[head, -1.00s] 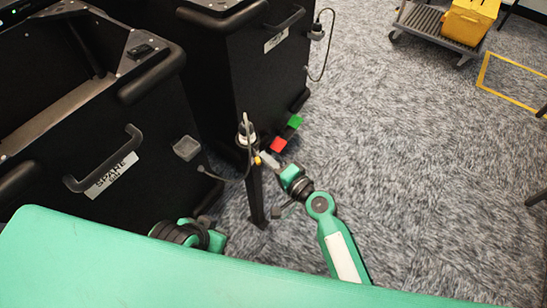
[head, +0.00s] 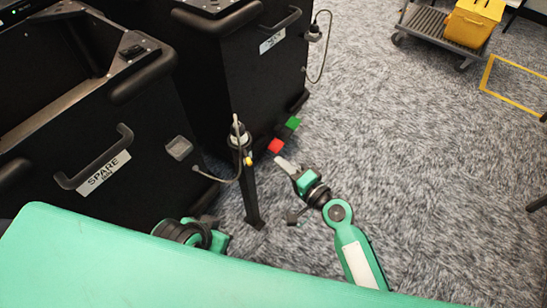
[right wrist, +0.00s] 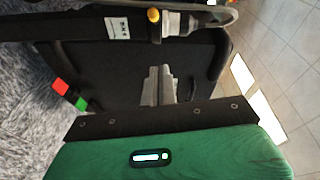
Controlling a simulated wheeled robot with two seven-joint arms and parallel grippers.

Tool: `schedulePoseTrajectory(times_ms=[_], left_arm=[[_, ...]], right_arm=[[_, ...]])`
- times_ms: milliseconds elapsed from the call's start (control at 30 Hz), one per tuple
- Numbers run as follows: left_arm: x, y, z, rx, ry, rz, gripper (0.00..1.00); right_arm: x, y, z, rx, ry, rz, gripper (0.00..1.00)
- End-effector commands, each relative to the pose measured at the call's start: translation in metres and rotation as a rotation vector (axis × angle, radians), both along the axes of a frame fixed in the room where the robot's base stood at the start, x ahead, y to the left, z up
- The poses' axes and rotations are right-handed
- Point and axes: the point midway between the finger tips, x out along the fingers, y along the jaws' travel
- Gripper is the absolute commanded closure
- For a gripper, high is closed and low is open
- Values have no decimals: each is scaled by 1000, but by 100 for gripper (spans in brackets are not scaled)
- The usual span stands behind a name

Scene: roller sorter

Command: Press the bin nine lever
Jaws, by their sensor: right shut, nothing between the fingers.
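No number nine can be read on any label here. A red pedal-like block (head: 275,146) and a green one (head: 293,123) stick out low from the far black bin (head: 262,85). They also show at the left of the right wrist view, red (right wrist: 60,86) and green (right wrist: 80,103). My right gripper (head: 281,161) is shut and empty, just below the red block in the head view; I cannot tell if they touch. Its closed fingers (right wrist: 157,86) point at dark surfaces in the right wrist view.
A black post (head: 251,195) with a yellow knob (head: 249,161) and a cable stands left of my right gripper. The bin marked SPARE (head: 103,173) is at left. Carpet at right is open, up to a cart (head: 425,22) with a yellow box (head: 474,22).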

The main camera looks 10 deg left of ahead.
Motion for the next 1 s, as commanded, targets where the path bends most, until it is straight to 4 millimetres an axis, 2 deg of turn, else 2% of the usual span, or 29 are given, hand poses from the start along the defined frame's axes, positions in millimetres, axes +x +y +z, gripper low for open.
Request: schedulePoseTrajectory(times_ms=[200, 367, 1000], left_arm=[[2, 4, -2, 11, -15, -6, 100], [5, -1, -3, -2, -34, -12, 100], [5, -3, -4, -6, -37, -14, 100]], right_arm=[[-27, -30, 2, 0, -2, 0, 100], [-36, -42, 3, 1, -2, -1, 100], [-39, -45, 4, 2, -3, -1, 100]])
